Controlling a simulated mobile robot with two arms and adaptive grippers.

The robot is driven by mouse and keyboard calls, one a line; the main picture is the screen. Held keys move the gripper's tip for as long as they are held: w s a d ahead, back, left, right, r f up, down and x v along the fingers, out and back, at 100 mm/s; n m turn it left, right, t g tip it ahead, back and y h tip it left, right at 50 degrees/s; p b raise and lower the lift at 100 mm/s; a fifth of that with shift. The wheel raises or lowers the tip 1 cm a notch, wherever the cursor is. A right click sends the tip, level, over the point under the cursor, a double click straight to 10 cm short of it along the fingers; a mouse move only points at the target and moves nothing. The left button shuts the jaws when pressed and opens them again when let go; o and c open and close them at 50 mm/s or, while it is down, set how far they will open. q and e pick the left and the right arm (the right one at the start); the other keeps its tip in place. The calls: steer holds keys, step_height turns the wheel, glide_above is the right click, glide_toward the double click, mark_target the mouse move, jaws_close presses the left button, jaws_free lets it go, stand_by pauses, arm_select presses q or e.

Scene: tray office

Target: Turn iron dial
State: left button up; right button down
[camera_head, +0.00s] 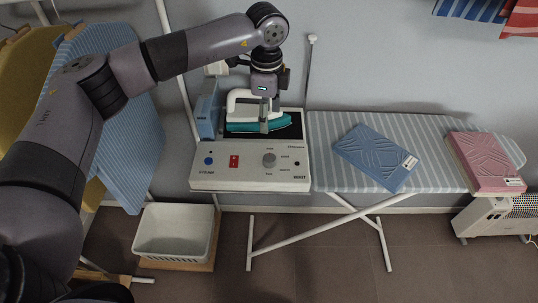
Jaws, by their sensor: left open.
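The iron dial (269,160) is a round grey knob on the front panel of the white ironing station (215,178), with small labels around it. A red switch (234,161) and a blue button (208,161) sit to its left. An iron with a white handle and teal body (240,125) rests on the dark pad behind the panel. My left gripper (264,128) points down in front of the iron, just behind and above the dial. It is open, with no object seen between its fingers. The dial is apart from it in the picture. My right gripper is not in view.
A striped ironing board (330,124) extends right, bearing a folded blue cloth (376,156) and a folded pink cloth (484,162). A blue box (208,110) stands left of the iron. A white basket (173,230) is on the floor at left, and a heater (490,219) at right.

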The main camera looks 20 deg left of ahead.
mark_target(269, 158)
arm_select(q)
steer(key=f+p, duration=0.1)
steer(key=f, duration=0.4)
steer(key=f+p, duration=0.2)
steer(key=f, duration=0.3)
steer(key=w+f+p, duration=0.1)
steer(key=f, duration=0.4)
steer(key=shift+d+f+p, duration=0.1)
steer(key=shift+f+p, duration=0.25)
steer(key=shift+f, duration=0.7)
steer(key=shift+c, duration=0.4)
steer(key=c, duration=1.1)
